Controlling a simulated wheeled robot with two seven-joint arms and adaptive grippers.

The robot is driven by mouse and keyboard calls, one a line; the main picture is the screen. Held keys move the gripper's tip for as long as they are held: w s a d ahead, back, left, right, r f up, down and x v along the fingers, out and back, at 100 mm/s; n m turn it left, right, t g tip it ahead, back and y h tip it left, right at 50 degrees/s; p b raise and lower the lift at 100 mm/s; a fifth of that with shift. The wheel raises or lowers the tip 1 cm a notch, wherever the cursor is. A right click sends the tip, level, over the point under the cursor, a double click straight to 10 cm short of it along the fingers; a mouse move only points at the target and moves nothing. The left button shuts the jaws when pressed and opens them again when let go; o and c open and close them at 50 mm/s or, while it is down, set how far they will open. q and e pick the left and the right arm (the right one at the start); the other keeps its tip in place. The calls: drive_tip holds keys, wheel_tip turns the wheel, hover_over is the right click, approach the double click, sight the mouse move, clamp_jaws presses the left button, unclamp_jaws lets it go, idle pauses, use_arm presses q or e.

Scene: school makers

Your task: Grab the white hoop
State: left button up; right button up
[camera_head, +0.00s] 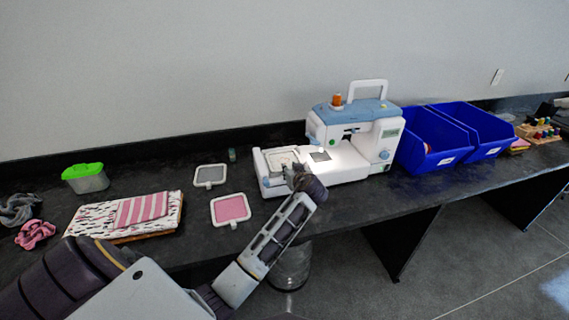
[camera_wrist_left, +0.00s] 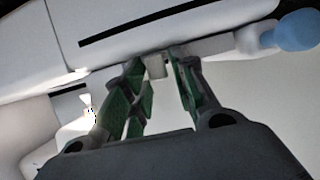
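A white hoop (camera_head: 270,158) sits on the bed of the white and blue sewing machine (camera_head: 345,158), at its left part. Two more white-framed hoops lie flat on the table: one with pink fabric (camera_head: 230,209) and one with grey fabric (camera_head: 209,175). My left gripper (camera_head: 300,172) is at the machine's front edge, beside the hoop; its fingertips are hard to make out there. In the left wrist view its green-padded fingers (camera_wrist_left: 160,82) stand apart, with a small pale tab (camera_wrist_left: 157,65) between their tips. A gap shows beside the tab. My right gripper is out of view.
Two blue bins (camera_head: 430,141) stand right of the machine. Left on the table are a green-lidded container (camera_head: 85,178), folded fabric (camera_head: 125,213) and scrunchies (camera_head: 35,233). The wall closes off the back. In the left wrist view the machine's white body (camera_wrist_left: 160,25) is very close.

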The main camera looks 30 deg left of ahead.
use_arm(q)
clamp_jaws()
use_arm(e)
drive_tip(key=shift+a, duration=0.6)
use_arm(q)
drive_tip(key=shift+r, duration=0.1)
drive_tip(key=shift+r, duration=0.75)
wheel_tip(320, 180, up, 7)
drive_tip(key=shift+f, duration=0.1)
drive_tip(key=shift+r, duration=0.8)
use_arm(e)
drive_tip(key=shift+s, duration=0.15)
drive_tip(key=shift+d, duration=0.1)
